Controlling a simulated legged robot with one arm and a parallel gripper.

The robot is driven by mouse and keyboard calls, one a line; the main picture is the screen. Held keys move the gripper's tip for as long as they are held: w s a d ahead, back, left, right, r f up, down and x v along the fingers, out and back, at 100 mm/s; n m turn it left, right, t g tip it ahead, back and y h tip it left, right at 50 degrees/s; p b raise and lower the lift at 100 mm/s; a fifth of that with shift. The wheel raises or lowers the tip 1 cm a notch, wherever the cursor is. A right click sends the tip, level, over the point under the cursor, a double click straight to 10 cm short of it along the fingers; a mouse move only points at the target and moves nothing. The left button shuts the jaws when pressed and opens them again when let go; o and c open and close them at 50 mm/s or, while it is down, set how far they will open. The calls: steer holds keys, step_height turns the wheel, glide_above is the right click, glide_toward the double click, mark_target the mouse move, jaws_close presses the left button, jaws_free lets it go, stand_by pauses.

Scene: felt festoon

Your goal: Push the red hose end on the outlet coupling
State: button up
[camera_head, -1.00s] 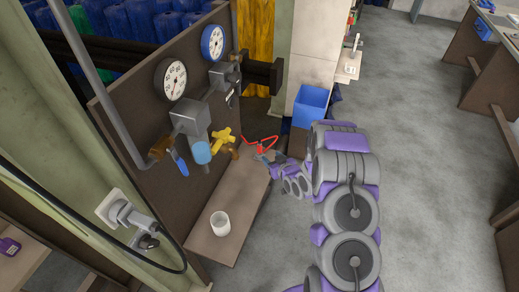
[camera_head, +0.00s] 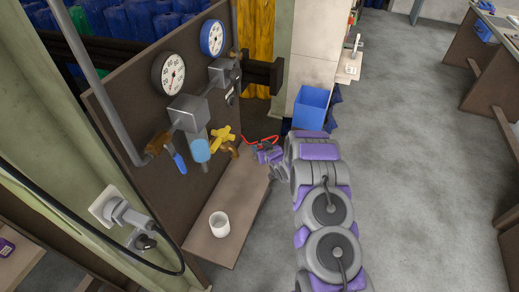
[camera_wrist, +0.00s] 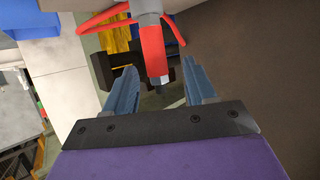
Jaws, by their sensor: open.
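The red hose (camera_head: 258,140) shows in the head view as a thin red loop just right of the panel, partly hidden behind my gripper (camera_head: 267,154). In the wrist view, the thick red hose end (camera_wrist: 155,52) hangs below a grey part at the top centre. My gripper (camera_wrist: 160,70) is open, its two blue-grey fingers apart, with the red end between or just beyond the tips; I cannot tell the depth. The brass outlet coupling (camera_head: 231,151) sits on the panel below the yellow valve handle (camera_head: 222,138), left of my gripper.
The brown panel (camera_head: 135,110) carries two gauges, a grey regulator (camera_head: 188,112) and a blue-handled valve (camera_head: 180,163). A white cup (camera_head: 219,224) stands on the low bench (camera_head: 235,190). A blue bin (camera_head: 310,106) stands behind my arm. Grey floor on the right is clear.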

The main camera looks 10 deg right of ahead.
steer(key=shift+b+x, duration=0.7)
steer(key=shift+x, duration=1.65)
steer(key=shift+d, duration=0.15)
steer(key=shift+c, duration=0.3)
jaws_close()
